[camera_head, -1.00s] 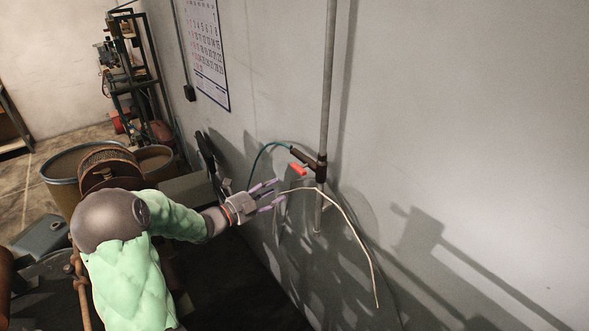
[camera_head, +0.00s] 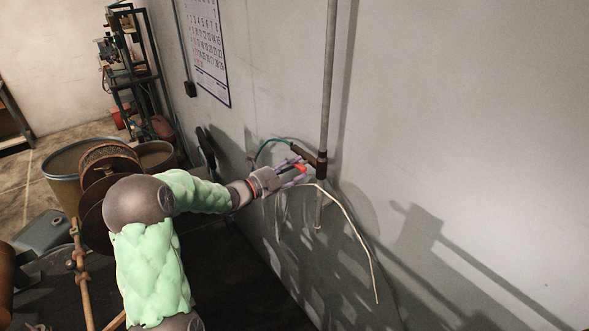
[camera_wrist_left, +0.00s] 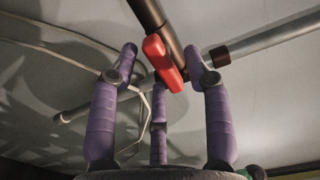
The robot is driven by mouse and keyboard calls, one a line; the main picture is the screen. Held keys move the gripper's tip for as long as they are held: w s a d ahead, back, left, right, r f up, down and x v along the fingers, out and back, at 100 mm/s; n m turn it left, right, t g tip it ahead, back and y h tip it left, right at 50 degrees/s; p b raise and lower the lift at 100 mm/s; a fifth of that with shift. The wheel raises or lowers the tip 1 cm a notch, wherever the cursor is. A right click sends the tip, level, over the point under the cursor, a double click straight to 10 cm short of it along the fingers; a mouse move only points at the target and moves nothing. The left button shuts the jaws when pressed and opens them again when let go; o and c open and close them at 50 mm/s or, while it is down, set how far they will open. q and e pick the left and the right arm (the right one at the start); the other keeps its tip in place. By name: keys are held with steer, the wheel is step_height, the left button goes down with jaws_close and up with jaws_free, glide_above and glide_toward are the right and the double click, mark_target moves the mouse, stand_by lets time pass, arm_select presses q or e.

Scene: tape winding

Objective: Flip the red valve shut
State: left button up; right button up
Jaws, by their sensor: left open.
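The red valve handle (camera_wrist_left: 164,62) sits on a dark brown pipe fitting (camera_wrist_left: 150,18) in the left wrist view. In the head view the red handle (camera_head: 300,168) shows small beside the fitting on the vertical wall pipe. My left gripper (camera_head: 299,172) reaches it from the left. In the left wrist view the purple fingers of my left gripper (camera_wrist_left: 165,62) are spread open, with the red handle between their tips. I cannot tell whether any finger touches it. My right gripper is not in view.
A vertical grey pipe (camera_head: 330,90) runs down the wall. A white cable (camera_head: 350,222) hangs from near the fitting, and a green hose (camera_head: 268,146) curves left of it. A calendar (camera_head: 206,50) hangs on the wall. Barrels and a reel (camera_head: 108,155) stand left.

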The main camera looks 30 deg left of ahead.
arm_select(q)
steer(key=shift+w, duration=0.1)
steer(key=shift+c, duration=0.3)
jaws_close()
steer(key=shift+d, duration=0.1)
steer(key=n, duration=0.4)
steer(key=shift+p, duration=0.3)
steer(key=n+p, duration=0.1)
steer(key=n, duration=0.2)
steer(key=shift+d+r+n, duration=0.1)
steer(key=shift+d+n, duration=0.05)
steer(key=shift+n, duration=0.15)
steer(key=n+p, duration=0.3)
steer(key=n, duration=0.2)
steer(key=shift+r, duration=0.15)
steer(key=n+p, duration=0.3)
steer(key=n, duration=0.2)
steer(key=shift+n, duration=0.3)
